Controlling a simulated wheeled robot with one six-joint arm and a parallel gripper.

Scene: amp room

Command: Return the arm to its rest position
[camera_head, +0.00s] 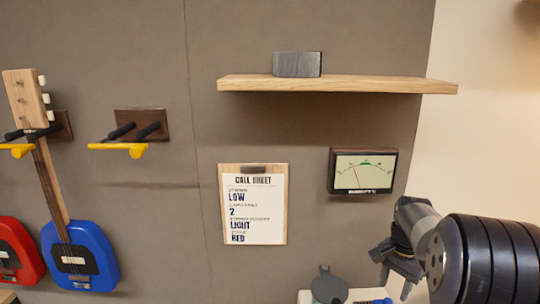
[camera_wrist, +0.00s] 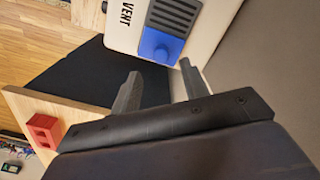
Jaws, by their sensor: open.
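My arm comes in at the lower right of the head view, with my gripper (camera_head: 381,268) at its left end, below the wall meter. In the wrist view my gripper (camera_wrist: 159,71) has its two grey fingers spread apart, with nothing between them.
The call sheet (camera_head: 254,205), meter (camera_head: 363,171) and shelf (camera_head: 340,84) with a dark box (camera_head: 297,64) are on the wall. A blue guitar (camera_head: 80,255) hangs left. A red block (camera_wrist: 43,130) lies on wood.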

